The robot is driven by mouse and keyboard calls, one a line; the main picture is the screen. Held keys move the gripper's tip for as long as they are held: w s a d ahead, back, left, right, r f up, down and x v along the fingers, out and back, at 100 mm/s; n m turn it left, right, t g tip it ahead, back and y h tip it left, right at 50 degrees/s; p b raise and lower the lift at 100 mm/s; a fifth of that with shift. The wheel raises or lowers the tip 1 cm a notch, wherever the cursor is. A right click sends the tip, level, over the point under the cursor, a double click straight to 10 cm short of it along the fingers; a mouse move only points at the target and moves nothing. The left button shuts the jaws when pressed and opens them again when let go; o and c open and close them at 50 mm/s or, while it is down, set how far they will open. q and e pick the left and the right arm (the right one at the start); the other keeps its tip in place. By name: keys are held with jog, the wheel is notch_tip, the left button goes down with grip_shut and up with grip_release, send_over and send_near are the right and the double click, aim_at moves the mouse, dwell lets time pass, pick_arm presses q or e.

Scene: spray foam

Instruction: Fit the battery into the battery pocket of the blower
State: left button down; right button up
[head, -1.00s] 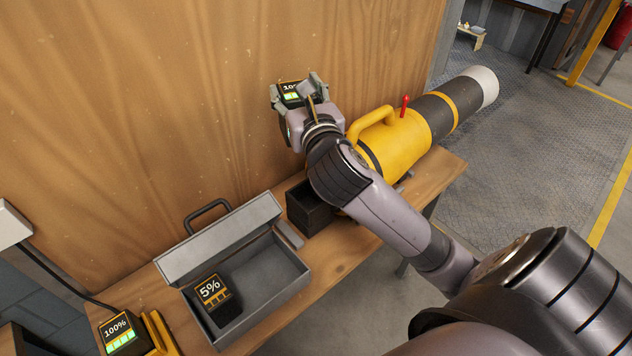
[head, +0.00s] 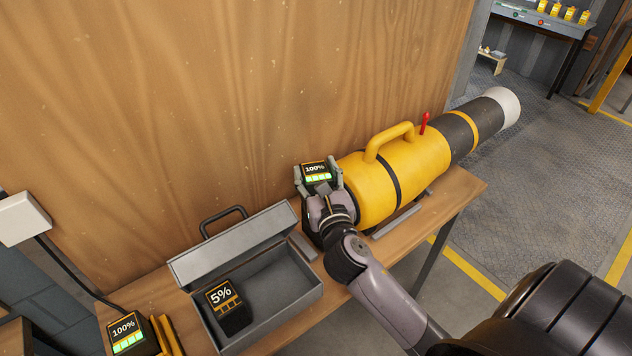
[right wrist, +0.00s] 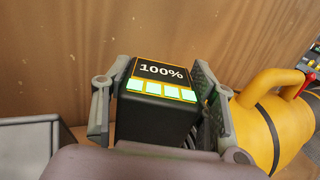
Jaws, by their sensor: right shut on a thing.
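The yellow blower (head: 412,168) lies on the bench, with a black and white nozzle pointing to the back right. Its dark battery pocket (head: 307,228) is at the near left end, mostly hidden behind my right gripper. My right gripper (head: 317,178) is shut on a black battery (head: 316,168) with a lit 100% display, which faces up. In the right wrist view the battery (right wrist: 160,73) sits between both fingers. The battery is over the pocket area; I cannot tell whether its lower end is inside. My left gripper is out of view.
An open grey toolbox (head: 290,297) holds a 5% battery (head: 226,299). Another 100% battery (head: 126,332) sits by a yellow holder at the lower left. A wooden wall (head: 180,110) rises close behind the bench (head: 448,190).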

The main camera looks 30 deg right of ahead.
notch_tip(320, 180, down, 2)
jog(key=shift+f, duration=0.1)
jog(key=shift+f, duration=0.1)
jog(key=shift+f+b, duration=0.25)
jog(key=shift+b, duration=0.1)
jog(key=o, duration=1.5)
jog(key=shift+r, duration=0.1)
